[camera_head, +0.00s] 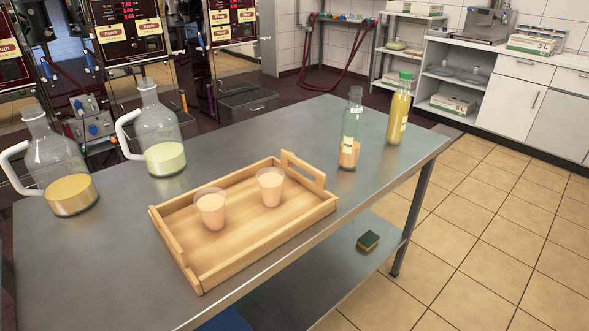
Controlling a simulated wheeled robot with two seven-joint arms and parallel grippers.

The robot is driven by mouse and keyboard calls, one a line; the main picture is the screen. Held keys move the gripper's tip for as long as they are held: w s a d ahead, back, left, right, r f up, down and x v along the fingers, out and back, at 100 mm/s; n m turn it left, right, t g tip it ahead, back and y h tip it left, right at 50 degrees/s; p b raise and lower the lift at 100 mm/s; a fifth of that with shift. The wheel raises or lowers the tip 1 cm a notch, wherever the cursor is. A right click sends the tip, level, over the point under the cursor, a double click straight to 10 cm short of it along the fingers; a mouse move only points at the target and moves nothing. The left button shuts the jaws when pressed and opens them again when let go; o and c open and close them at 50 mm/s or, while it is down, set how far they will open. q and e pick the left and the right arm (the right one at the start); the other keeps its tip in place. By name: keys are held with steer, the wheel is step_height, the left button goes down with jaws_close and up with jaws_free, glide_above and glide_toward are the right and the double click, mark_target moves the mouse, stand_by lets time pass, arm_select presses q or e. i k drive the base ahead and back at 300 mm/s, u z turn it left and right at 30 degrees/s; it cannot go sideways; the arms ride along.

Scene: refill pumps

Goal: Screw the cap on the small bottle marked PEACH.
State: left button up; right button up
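Two small bottles stand upright at the far right of the metal table. The left bottle (351,135) is clear and holds a low fill of peach-coloured liquid. Its neck shows no bright green cap, and its label is too small to read. The right bottle (398,112) is nearly full of yellow liquid and wears a green cap (406,76); its label is also unreadable. No loose cap shows on the table. Neither of my grippers is in view.
A wooden tray (245,249) with two filled cups (210,210) (270,187) sits mid-table. Two handled jugs (62,180) (160,135) stand at the left. A sponge (368,241) lies on the lower shelf. The tabletop (290,120) behind the tray is clear.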

mark_target(352, 120)
steer(key=z, duration=1.45)
steer(key=i, duration=0.7)
steer(key=u, duration=1.8)
